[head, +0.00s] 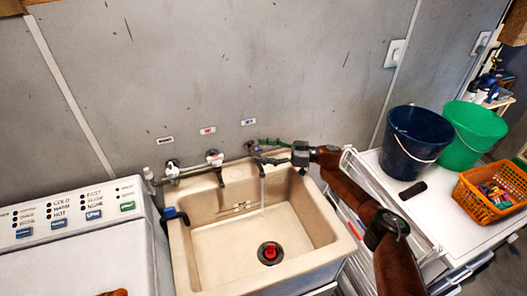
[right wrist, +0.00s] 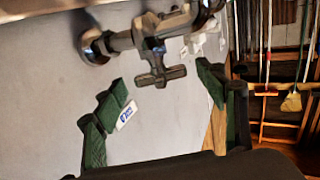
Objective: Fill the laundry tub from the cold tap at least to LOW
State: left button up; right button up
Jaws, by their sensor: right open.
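The beige laundry tub (head: 330,232) stands against the grey wall with a red plug (head: 270,253) in its drain. I cannot make out a water level; small marks (head: 240,206) show on the back wall. The cold tap, under a blue label (head: 248,122), is partly hidden by my right gripper (head: 262,151). In the right wrist view its cross handle (right wrist: 158,66) is ahead of the right gripper (right wrist: 162,88), whose green fingers are open, apart from the handle. My left gripper is not in view.
Another tap (head: 214,158) has a red label. A washing machine (head: 75,225) stands left of the tub. Right of it, a white surface (head: 400,207) bears a dark blue bucket (head: 415,145), a green bucket (head: 472,130) and an orange basket (head: 485,207). My right arm crosses the tub's right side.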

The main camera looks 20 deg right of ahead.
jog(key=v, duration=1.2)
jog(key=shift+c, duration=0.3)
